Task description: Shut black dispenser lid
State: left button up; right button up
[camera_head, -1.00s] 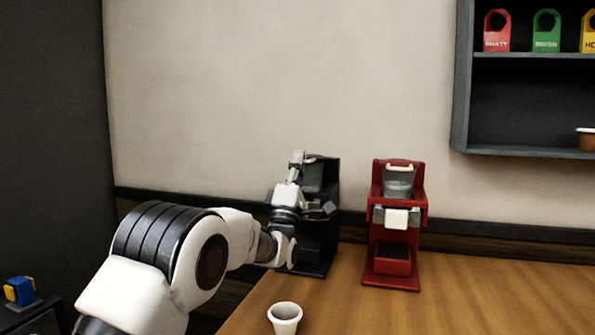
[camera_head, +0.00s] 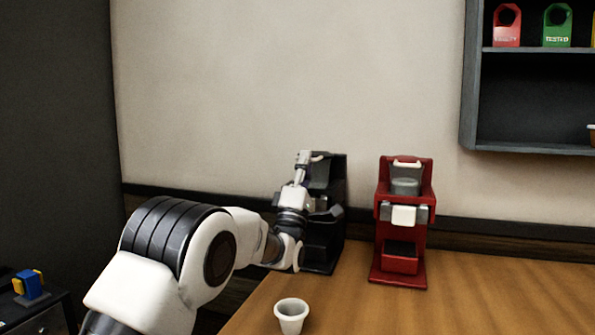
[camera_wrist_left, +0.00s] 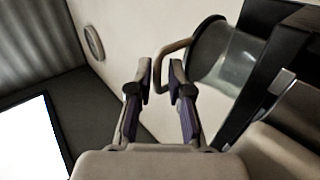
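The black dispenser (camera_head: 325,225) stands on the wooden table, against the wall and left of the red machine. My left gripper (camera_head: 303,157) is at its upper left side and hides part of its top. In the left wrist view, the dispenser's black body (camera_wrist_left: 268,70) is at the right, with a clear rounded part (camera_wrist_left: 225,58) bearing a tan handle (camera_wrist_left: 160,72). My left gripper's fingertips (camera_wrist_left: 159,73) are apart, with the handle's outer bar seen between them. I cannot tell whether they touch it. My right gripper is not in view.
A red machine (camera_head: 402,235) stands right of the black one. A white cup (camera_head: 291,315) stands at the table's front. A shelf (camera_head: 470,90) with coloured holders hangs at upper right. The table (camera_head: 480,300) is clear at right.

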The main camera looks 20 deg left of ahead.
pick_arm(q)
jog(key=shift+v, duration=0.95)
jog(key=s, duration=1.2)
jog(key=shift+a, duration=0.2)
jog(key=shift+f, duration=0.1)
